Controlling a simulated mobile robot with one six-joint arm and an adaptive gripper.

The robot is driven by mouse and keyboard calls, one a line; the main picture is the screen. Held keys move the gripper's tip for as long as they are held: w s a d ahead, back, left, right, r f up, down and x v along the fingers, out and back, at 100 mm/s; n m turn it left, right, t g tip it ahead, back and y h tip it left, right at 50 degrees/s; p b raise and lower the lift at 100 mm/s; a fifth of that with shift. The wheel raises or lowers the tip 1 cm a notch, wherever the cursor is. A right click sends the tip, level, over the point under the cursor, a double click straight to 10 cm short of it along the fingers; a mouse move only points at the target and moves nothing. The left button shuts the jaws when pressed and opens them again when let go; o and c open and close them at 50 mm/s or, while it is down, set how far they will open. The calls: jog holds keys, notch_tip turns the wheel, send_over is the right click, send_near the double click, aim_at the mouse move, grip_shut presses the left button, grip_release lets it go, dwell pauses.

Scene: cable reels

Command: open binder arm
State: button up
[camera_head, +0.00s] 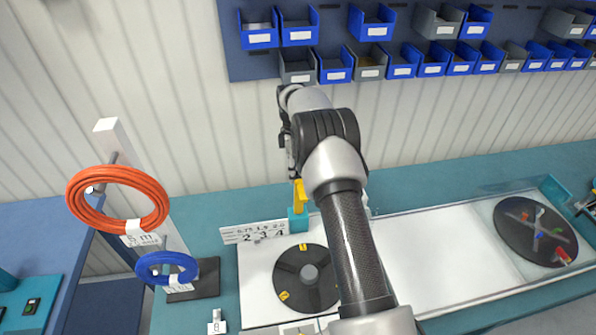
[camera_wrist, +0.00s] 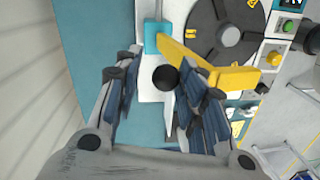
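The yellow binder arm (camera_head: 299,195) stands on a teal block (camera_head: 297,219) at the back edge of the white work surface. In the wrist view the yellow arm (camera_wrist: 190,60) runs rightward from near the teal block (camera_wrist: 153,38), close to a dark reel disc (camera_wrist: 225,30). A black round knob (camera_wrist: 165,78) appears between the fingers of my gripper (camera_wrist: 161,72). The fingers are spread apart, with a gap visible on both sides of the knob. The right finger overlaps part of the yellow arm in the picture. In the head view my arm largely hides the gripper.
A dark reel disc (camera_head: 305,278) lies in front of the binder, beside a numbered sign (camera_head: 254,232). A post at left carries an orange cable coil (camera_head: 118,205) and a blue coil (camera_head: 166,267). A second disc (camera_head: 535,231) is at right. Bins (camera_head: 335,68) hang on the wall.

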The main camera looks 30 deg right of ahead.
notch_tip(320, 180, up, 12)
jog(key=w, duration=0.1)
jog(key=shift+f, duration=0.2)
jog(key=shift+s, duration=0.15)
